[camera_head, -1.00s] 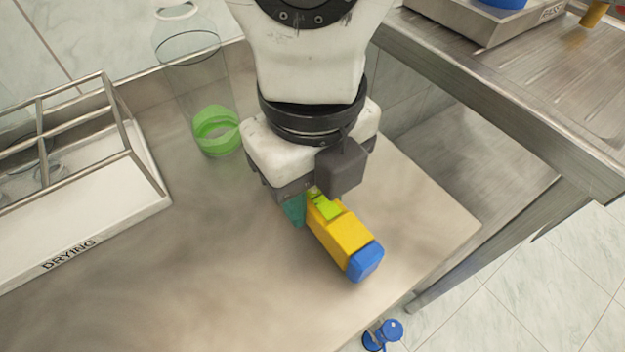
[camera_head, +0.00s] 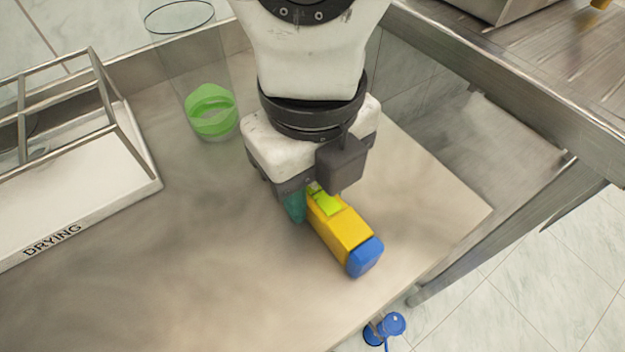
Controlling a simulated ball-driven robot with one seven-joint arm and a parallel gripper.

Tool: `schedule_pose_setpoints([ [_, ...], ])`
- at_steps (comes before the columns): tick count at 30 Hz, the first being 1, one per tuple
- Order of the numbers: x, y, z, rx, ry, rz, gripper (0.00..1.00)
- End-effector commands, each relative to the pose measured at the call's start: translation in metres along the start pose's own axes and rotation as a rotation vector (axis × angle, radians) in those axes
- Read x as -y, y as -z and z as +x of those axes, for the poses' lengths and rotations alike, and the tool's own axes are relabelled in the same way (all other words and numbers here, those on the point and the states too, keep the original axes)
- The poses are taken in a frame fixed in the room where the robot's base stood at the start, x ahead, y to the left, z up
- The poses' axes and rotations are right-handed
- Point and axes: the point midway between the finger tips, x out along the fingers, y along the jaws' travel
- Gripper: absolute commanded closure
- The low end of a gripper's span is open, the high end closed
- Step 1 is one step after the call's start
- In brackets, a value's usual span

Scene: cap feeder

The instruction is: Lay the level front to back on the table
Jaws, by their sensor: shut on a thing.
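The level (camera_head: 343,230) is a yellow bar with a blue end cap and a bright green-yellow vial on its upper side. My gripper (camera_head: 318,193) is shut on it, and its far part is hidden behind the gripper. The level points from the gripper down and to the right in the picture, its blue end nearest to me. It is over the right part of the metal table (camera_head: 200,265). I cannot tell whether it touches the table or hangs just above it.
A white drying rack (camera_head: 85,190) marked DRYING stands at the left. A clear cylinder (camera_head: 208,108) with green inside stands behind it. The table's front middle is clear. A metal counter (camera_head: 490,75) is at the back right. A blue object (camera_head: 388,326) shows beyond the table's edge.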

Motion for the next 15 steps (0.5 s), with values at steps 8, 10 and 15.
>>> schedule_pose_setpoints([
  [8,0.0001,-0.0001,0.0028,0.000,0.000,0.000,0.99],
  [10,0.0001,0.0000,0.0028,0.000,0.000,0.000,0.99],
  [15,0.0001,0.0000,0.0028,0.000,0.000,0.000,0.49],
])
